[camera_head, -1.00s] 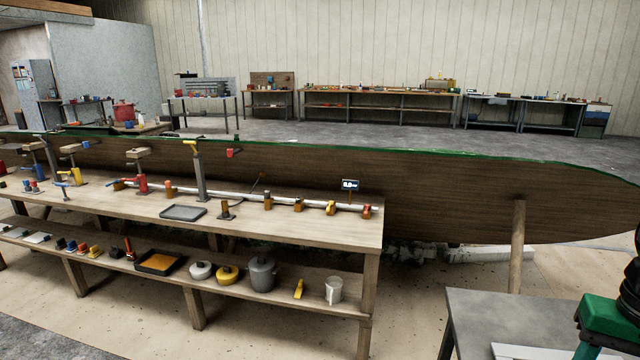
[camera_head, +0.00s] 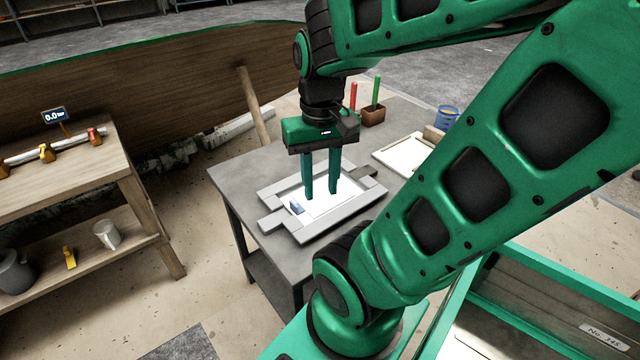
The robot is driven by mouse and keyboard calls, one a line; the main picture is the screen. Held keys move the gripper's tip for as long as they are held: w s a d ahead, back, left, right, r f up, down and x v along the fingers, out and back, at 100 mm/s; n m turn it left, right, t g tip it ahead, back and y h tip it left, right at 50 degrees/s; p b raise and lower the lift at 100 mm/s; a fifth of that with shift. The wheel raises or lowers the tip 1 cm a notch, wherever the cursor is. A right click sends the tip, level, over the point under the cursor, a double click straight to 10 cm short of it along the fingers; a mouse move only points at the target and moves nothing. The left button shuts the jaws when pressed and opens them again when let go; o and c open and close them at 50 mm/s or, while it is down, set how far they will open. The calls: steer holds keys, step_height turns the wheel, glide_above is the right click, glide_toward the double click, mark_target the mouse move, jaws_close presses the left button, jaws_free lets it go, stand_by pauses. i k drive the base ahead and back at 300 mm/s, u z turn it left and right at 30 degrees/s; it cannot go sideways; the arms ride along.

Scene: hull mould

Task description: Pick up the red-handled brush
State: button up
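A thin upright red handle (camera_head: 353,96), which may be the red-handled brush, shows at the back of the grey table, just behind my gripper's wrist. Its lower end is hidden by the gripper body. A green handle (camera_head: 376,91) stands to its right in a small brown holder (camera_head: 373,117); I cannot tell whether the red one is in the same holder. My gripper (camera_head: 321,192) points down with its two green fingers apart and nothing between them. It is over a pale frame (camera_head: 345,222) with a white sheet, in front of the handles.
The grey table (camera_head: 238,178) also holds a light board (camera_head: 405,153) and a blue container (camera_head: 447,117) at the right. A wooden bench (camera_head: 85,165) stands at the left, and the long wooden hull (camera_head: 150,90) runs behind. Bare table shows left of the frame.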

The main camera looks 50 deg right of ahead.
mark_target(354, 85)
steer(key=z, duration=1.05)
steer(key=k, duration=0.45)
steer(key=z, duration=0.45)
steer(key=i, duration=0.5)
steer(key=u, duration=0.05)
